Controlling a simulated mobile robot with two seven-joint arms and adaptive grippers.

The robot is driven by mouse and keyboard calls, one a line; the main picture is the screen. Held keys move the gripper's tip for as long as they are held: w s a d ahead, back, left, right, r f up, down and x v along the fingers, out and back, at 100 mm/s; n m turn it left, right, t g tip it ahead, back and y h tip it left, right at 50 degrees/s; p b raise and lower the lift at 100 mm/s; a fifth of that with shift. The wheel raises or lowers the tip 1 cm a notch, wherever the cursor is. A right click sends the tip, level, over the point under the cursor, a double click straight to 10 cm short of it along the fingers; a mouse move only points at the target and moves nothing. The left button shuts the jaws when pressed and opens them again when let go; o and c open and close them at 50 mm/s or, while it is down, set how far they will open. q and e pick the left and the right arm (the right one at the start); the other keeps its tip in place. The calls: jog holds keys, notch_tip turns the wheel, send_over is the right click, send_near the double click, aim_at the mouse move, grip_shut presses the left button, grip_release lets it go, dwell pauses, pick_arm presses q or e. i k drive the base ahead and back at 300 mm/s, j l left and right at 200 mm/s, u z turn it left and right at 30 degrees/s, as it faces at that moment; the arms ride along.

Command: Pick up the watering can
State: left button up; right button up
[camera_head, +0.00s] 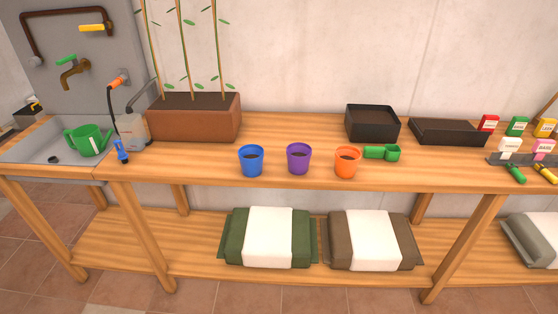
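A green watering can (88,139) stands in the grey sink basin at the left end of the wooden bench. Its handle and spout show at its sides. Neither of my grippers shows in the head view.
The sink (40,150) is set into the bench (200,172). Blue (251,163), purple (299,160) and orange pots (346,164) line the front edge. Soil bags lie on the lower shelf.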

aim_at(88, 138)
jog(key=u, duration=1.4)
jog(key=i+j, duration=0.4)
jog(key=i+z, duration=0.05)
